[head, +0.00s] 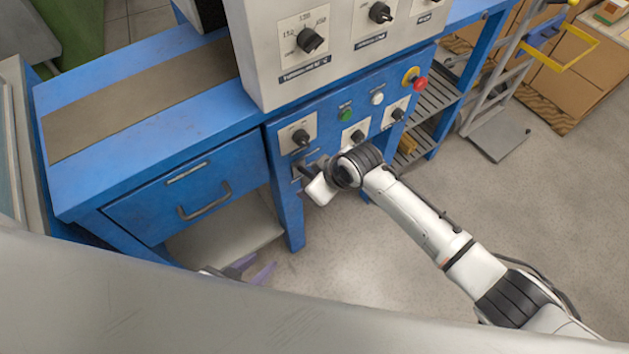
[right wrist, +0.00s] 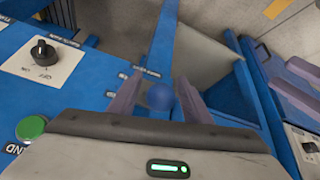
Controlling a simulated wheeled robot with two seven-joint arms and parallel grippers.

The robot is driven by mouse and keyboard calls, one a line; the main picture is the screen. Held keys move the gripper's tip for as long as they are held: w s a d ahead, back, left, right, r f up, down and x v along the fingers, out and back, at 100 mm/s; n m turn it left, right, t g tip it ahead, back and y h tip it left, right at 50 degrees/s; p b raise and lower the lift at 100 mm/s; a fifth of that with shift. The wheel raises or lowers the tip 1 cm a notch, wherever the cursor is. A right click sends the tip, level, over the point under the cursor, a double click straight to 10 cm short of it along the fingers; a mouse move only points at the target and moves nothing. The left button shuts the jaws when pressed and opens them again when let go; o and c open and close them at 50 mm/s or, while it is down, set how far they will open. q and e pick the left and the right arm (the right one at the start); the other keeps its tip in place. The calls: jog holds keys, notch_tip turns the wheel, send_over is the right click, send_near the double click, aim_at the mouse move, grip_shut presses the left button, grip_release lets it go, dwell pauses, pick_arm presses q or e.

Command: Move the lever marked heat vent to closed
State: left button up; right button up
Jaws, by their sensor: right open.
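In the right wrist view a round blue knob (right wrist: 159,96), apparently the lever's, shows between the two purple fingers of my right gripper (right wrist: 157,92). The fingers are apart, on either side of it; I cannot tell whether they touch it. Small labels (right wrist: 147,72) lie on the blue panel just beyond, too small to read. In the head view my right gripper (head: 306,172) is at the blue panel's lower part, and my wrist hides the lever. My left gripper (head: 252,269) is open and empty, low in front of the bench; its fingers also show at the right wrist view's right edge (right wrist: 297,86).
The blue panel (head: 278,137) carries several black rotary knobs, a green button (head: 346,115), a white button (head: 377,98) and a red stop button (head: 420,84). A drawer with a handle (head: 204,201) is at left.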

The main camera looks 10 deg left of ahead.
jog(key=p+v, duration=0.2)
jog(key=v, duration=0.8)
jog(key=shift+s+d+r, duration=0.1)
jog(key=shift+d, duration=0.05)
jog(key=s+d+r+m+h, duration=0.15)
jog(key=s+d+m, duration=0.35)
jog(key=s+d, duration=0.7)
jog(key=s+d+m+h, duration=0.3)
jog(key=s+d+m, duration=0.2)
jog(key=s+d, duration=0.7)
jog(key=w+a+f+t+y, duration=0.2)
jog(key=w+f+t, duration=0.3)
jog(key=f, duration=0.7)
jog(key=shift+w+a+f, duration=0.35)
jog(key=shift+w+a, duration=0.05)
jog(key=shift+w, duration=0.3)
jog(key=shift+c, duration=0.4)
